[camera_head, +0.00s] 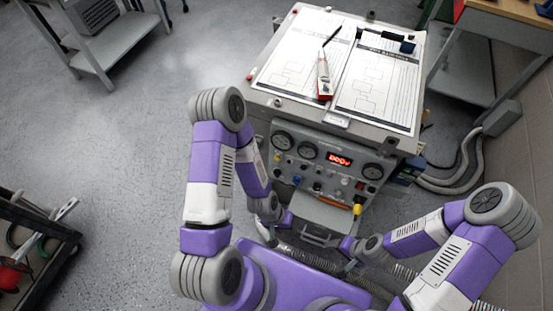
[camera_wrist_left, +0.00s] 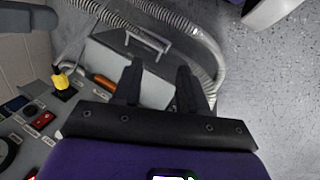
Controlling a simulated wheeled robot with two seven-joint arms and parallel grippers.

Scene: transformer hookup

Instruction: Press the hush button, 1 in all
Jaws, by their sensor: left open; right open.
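The hush button cannot be singled out. Several small knobs and buttons sit on the front control panel (camera_head: 318,165) of the grey cabinet, around and below a red lit display (camera_head: 339,160). My left gripper (camera_head: 301,231) is low in front of the cabinet, below the panel. In the left wrist view its two dark fingers (camera_wrist_left: 159,88) are apart with nothing between them, over a grey box with a handle (camera_wrist_left: 150,42). Part of the panel with small coloured buttons (camera_wrist_left: 42,120) is at lower left there. My right gripper (camera_head: 339,243) is open beside the box, small in view.
Paper sheets (camera_head: 378,85), a red-and-white tool (camera_head: 323,78) and a black marker lie on the cabinet top. A yellow plug (camera_head: 357,209) and an orange handle (camera_head: 335,202) are below the panel. Ribbed hoses (camera_wrist_left: 205,45) run near the box.

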